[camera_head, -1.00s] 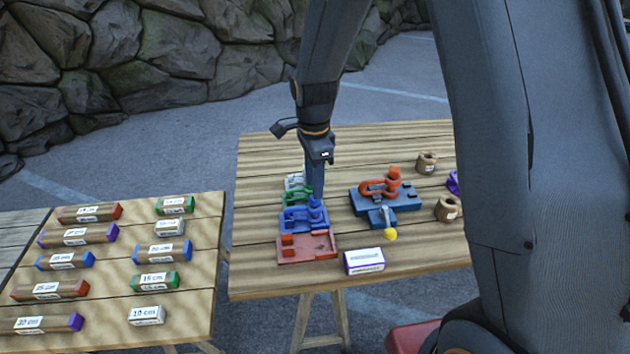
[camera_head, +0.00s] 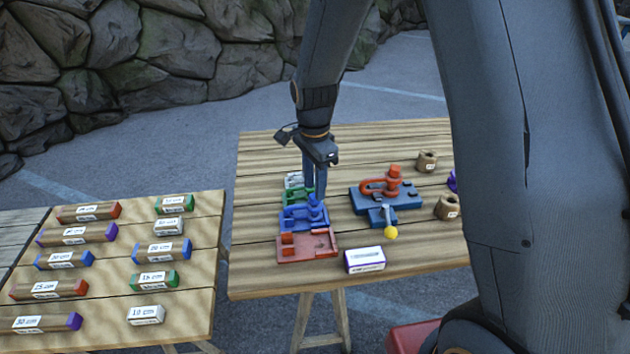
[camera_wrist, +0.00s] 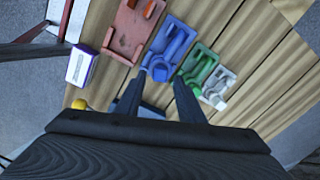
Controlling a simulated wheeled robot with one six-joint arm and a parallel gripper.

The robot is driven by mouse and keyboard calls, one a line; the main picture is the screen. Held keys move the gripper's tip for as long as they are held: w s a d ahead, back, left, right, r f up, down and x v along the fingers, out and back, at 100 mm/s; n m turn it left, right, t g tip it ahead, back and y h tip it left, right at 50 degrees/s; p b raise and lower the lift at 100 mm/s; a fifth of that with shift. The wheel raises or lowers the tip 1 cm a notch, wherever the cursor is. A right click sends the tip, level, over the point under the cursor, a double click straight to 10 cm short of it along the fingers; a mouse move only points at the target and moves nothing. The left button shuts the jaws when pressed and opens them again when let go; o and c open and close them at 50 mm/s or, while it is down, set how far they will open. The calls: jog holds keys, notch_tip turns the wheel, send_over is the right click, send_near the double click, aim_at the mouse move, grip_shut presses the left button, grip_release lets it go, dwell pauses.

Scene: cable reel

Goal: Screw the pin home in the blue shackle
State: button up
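The blue shackle (camera_head: 296,214) lies in a blue tray (camera_head: 289,228) in the row of coloured trays. It also shows in the wrist view (camera_wrist: 172,47). The round blue head of its pin (camera_wrist: 160,72) is at the tray's near end in the wrist view. My gripper (camera_head: 314,196) points down over the blue tray. In the wrist view, my gripper (camera_wrist: 158,80) has its two fingers apart, with the pin head appearing between the tips. I cannot tell whether the tips are above the head or around it. Nothing is held.
A red tray (camera_head: 290,256) without a shackle is in front; green (camera_wrist: 190,78) and grey (camera_wrist: 226,79) trays are behind. A blue fixture (camera_head: 404,210) bears a red shackle (camera_head: 378,187). A white box (camera_head: 364,260) and yellow ball (camera_head: 390,233) are near the front.

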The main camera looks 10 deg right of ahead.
jog(key=shift+f+b, duration=0.65)
jog(key=shift+f, duration=0.95)
grip_shut()
jog(key=shift+m, duration=1.7)
jog(key=m, duration=1.1)
